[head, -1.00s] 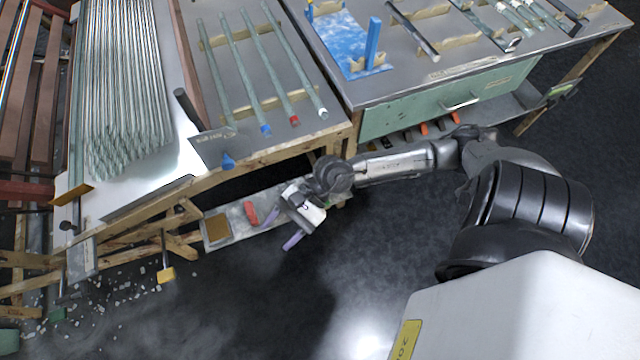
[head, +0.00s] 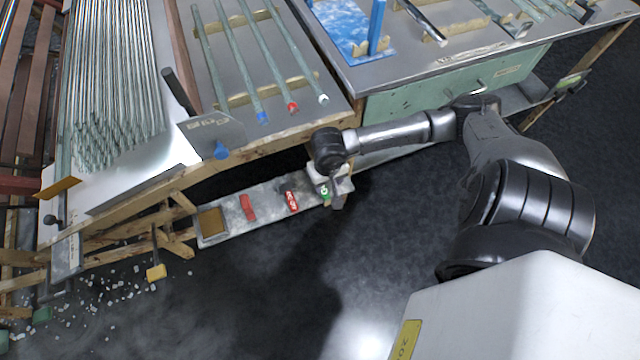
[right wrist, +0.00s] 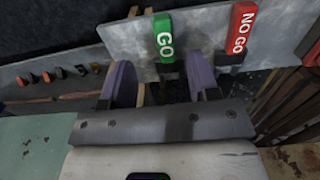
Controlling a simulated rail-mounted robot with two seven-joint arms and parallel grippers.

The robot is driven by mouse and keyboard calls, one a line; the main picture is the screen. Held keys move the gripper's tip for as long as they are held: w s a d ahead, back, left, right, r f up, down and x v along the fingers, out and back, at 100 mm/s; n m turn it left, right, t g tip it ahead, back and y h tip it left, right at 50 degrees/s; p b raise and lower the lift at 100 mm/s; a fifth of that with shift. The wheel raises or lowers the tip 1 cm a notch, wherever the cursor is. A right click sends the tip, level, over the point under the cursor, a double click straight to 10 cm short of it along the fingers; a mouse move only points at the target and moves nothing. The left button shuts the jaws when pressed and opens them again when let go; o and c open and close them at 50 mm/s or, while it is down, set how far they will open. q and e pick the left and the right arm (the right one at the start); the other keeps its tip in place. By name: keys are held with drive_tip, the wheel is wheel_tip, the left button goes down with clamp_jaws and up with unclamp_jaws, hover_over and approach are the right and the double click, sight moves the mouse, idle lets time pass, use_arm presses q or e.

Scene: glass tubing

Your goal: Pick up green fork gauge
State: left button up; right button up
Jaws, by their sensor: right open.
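The green fork gauge has a green handle marked GO (right wrist: 164,36) in the right wrist view. It lies on the grey low shelf and also shows as a small green patch in the head view (head: 326,193). My right gripper (right wrist: 160,72) is open, with its two purple fingers apart. In the right wrist view the green handle lines up with the gap between the fingers, and its lower end reaches their tips. I cannot tell how far above the gauge the fingers are. In the head view the right gripper (head: 335,196) hides part of it. My left gripper is not in view.
A red NO GO gauge (right wrist: 240,30) lies beside the green one and also shows in the head view (head: 291,201). Another red-handled piece (head: 247,207) lies farther left on the shelf (head: 268,202). The wooden bench frame (head: 290,133) stands over it.

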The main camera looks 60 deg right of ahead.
sight(325, 192)
wheel_tip(325, 192, down, 2)
drive_tip(key=f+b, duration=0.1)
drive_tip(key=f, duration=0.1)
drive_tip(key=f+b, duration=0.1)
drive_tip(key=shift+w+a+f+b, duration=0.1)
drive_tip(key=shift+w+f+b, duration=0.15)
drive_tip(key=shift+f+b, duration=0.1)
drive_tip(key=shift+f, duration=0.75)
drive_tip(key=shift+c, duration=0.8)
clamp_jaws()
